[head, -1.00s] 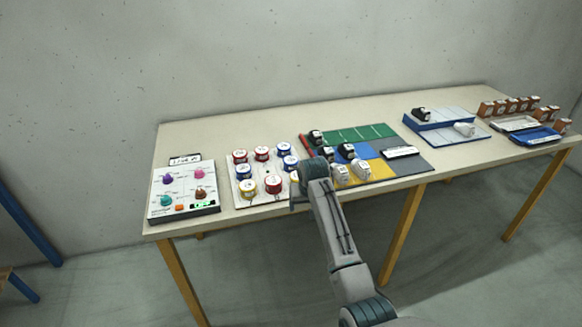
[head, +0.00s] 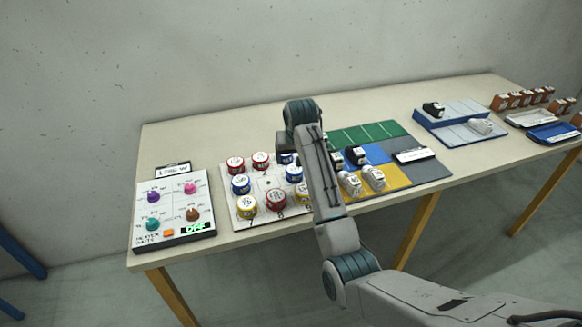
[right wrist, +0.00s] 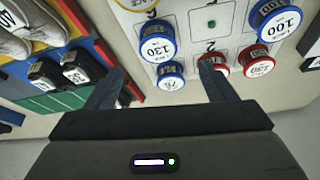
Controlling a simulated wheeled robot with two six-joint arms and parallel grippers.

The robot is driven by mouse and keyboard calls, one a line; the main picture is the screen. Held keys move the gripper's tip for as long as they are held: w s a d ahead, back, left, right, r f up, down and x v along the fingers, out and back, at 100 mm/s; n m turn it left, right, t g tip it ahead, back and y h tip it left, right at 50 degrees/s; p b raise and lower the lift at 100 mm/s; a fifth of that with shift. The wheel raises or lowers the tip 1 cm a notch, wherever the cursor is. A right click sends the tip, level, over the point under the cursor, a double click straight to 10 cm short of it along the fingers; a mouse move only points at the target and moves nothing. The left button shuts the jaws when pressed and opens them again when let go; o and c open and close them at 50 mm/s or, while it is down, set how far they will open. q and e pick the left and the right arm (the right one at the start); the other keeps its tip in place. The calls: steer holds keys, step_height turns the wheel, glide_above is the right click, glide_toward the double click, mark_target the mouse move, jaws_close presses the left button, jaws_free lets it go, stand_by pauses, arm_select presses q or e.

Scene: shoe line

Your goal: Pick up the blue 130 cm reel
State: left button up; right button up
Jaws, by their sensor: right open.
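The blue 130 reel (right wrist: 158,42) stands on the white reel board, its "130" label readable in the right wrist view. It appears to be the middle-row blue reel (head: 294,172) in the head view, just left of my right forearm. A second blue reel (right wrist: 170,74), its label unclear, stands beside it toward the table's back. My right gripper (right wrist: 162,68) is open and empty above the board's back edge, its fingers either side of that second reel in the picture. In the head view my right wrist hides the fingers. My left gripper is not in view.
A blue 100 reel (right wrist: 275,20) and red reels (right wrist: 257,62) share the board (head: 270,184). A knob panel (head: 172,208) stands left. Shoes (head: 373,178) stand on the coloured mat (head: 430,171) right of the board. The table's back strip is clear.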

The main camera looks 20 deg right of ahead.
mark_target(295, 170)
steer(key=f, duration=0.3)
steer(key=shift+w+d, duration=0.2)
steer(key=shift+w+f, duration=0.15)
steer(key=shift+f, duration=0.05)
steer(key=p+x, duration=0.2)
steer(key=x, duration=0.3)
steer(key=shift+w, duration=0.1)
steer(key=shift+w+f, duration=0.1)
steer(key=shift+f, duration=0.2)
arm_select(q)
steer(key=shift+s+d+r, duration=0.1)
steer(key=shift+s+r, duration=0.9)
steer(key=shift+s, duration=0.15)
arm_select(e)
steer(key=c, duration=1.1)
